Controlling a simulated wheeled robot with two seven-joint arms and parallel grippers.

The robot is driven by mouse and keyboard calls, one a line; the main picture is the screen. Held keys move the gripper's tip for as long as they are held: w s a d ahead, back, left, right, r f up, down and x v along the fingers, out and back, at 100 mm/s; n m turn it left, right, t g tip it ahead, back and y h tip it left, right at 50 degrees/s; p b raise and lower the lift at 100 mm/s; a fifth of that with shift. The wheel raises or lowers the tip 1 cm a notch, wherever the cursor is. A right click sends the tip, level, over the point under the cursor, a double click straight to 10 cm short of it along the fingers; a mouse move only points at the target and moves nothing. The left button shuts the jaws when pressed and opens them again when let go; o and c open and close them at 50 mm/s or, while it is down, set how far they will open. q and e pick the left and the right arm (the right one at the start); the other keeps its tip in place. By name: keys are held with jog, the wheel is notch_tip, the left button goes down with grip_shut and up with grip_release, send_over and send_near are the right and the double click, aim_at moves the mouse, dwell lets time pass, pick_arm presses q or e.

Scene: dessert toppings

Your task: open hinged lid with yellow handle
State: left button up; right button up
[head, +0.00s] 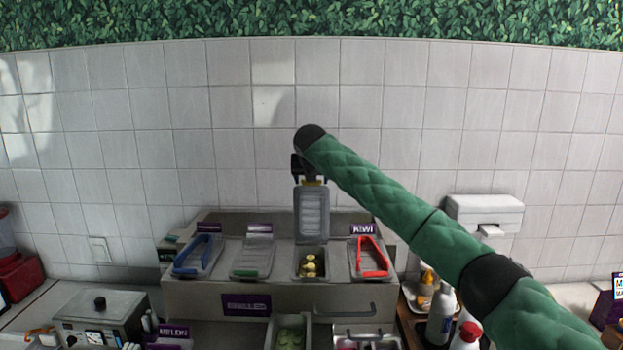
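The lid with the yellow handle (312,214) is a grey ribbed panel standing raised, close to upright, at the back of its bin. A bit of the yellow handle (315,182) shows at its top edge. The open bin below holds yellow pieces (309,265). My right arm crosses from the lower right, and its dark gripper (308,174) is at the handle. The fingers are small and partly hidden, so I cannot tell whether they are closed on it. My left gripper is not in view.
Bottles (440,315) stand at right under my arm. A metal box (100,318) is at lower left.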

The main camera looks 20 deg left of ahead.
jog(key=shift+w+r, duration=0.1)
dwell(0.3)
jog(key=o, duration=1.1)
jog(key=shift+o, duration=1.3)
jog(key=shift+s, duration=0.2)
